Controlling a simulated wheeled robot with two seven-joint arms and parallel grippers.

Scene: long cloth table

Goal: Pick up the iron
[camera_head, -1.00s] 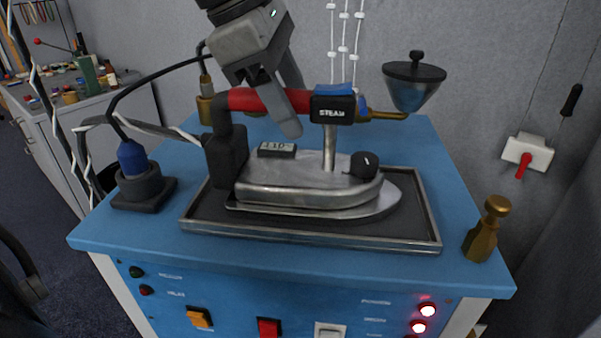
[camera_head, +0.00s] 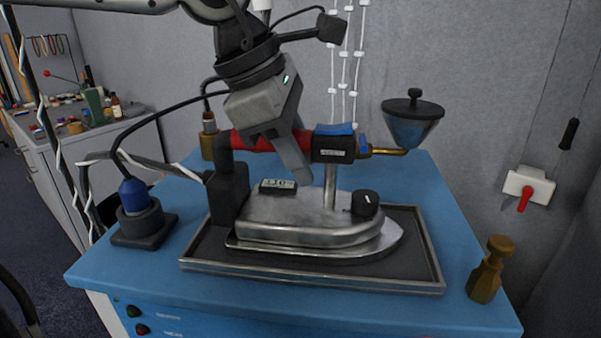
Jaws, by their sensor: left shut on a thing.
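The iron (camera_head: 300,220) has a metal body, a black rear block and a raised red handle (camera_head: 257,145) with a black-and-blue steam part (camera_head: 333,143). It sits flat over the dark metal-rimmed tray (camera_head: 425,270); I see no clear gap beneath it. My left gripper (camera_head: 285,150) comes down from above and is shut on the red handle. One finger crosses in front of the handle; the other is hidden behind. My right gripper is not in view.
The tray lies on a blue workstation (camera_head: 130,265). A black-based blue plug (camera_head: 135,195) with a cable stands left, a brass fitting (camera_head: 490,270) right. A funnel cup (camera_head: 412,120) sits on the brass pipe (camera_head: 385,152). White cords (camera_head: 347,70) hang behind.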

